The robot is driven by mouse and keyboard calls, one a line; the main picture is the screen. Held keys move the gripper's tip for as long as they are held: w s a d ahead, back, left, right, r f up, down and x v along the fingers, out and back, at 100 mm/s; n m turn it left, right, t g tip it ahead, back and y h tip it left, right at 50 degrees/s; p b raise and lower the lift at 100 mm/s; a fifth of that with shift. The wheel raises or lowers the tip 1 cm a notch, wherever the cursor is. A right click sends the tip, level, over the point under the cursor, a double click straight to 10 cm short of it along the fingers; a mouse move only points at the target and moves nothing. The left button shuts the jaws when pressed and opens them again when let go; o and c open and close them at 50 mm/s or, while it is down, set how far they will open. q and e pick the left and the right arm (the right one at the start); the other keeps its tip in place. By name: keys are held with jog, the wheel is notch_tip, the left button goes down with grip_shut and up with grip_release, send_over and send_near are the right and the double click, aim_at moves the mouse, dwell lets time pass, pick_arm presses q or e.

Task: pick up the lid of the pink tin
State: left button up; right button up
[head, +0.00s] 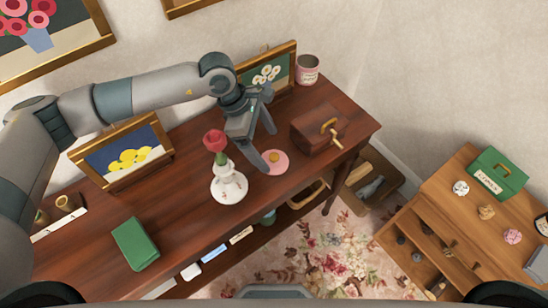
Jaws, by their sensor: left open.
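The pink tin (308,72) stands upright at the back of the dark wooden table, beside a framed picture. A round pink lid (281,166) with a gold knob lies flat on the table, in front of the wooden box and apart from the tin. My left gripper (267,149) is open, with its fingers pointing down close to the lid. One fingertip overlaps the lid's left edge in the picture; I cannot tell whether they touch. My right gripper is out of view.
A white vase (229,186) with a red flower stands just left of the lid. A wooden box (312,132) with a handle and crank sits to its right. A lower wooden table (410,221) stands at right.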

aim_at(274, 156)
pick_arm(q)
jog(key=shift+d+f, duration=0.15)
jog(key=shift+f, duration=0.2)
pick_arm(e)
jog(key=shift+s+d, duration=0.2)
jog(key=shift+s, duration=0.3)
pick_arm(q)
jog(key=shift+d+f+p, duration=0.25)
jog(key=shift+f+p, duration=0.1)
jog(key=shift+f, duration=0.15)
jog(key=p+x, duration=0.1)
jog(key=x, duration=0.2)
jog(key=shift+d+f, duration=0.1)
jog(key=shift+f, duration=0.35)
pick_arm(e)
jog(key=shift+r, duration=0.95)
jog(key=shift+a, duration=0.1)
pick_arm(q)
jog(key=c, duration=1.1)
jog(key=shift+r, duration=0.15)
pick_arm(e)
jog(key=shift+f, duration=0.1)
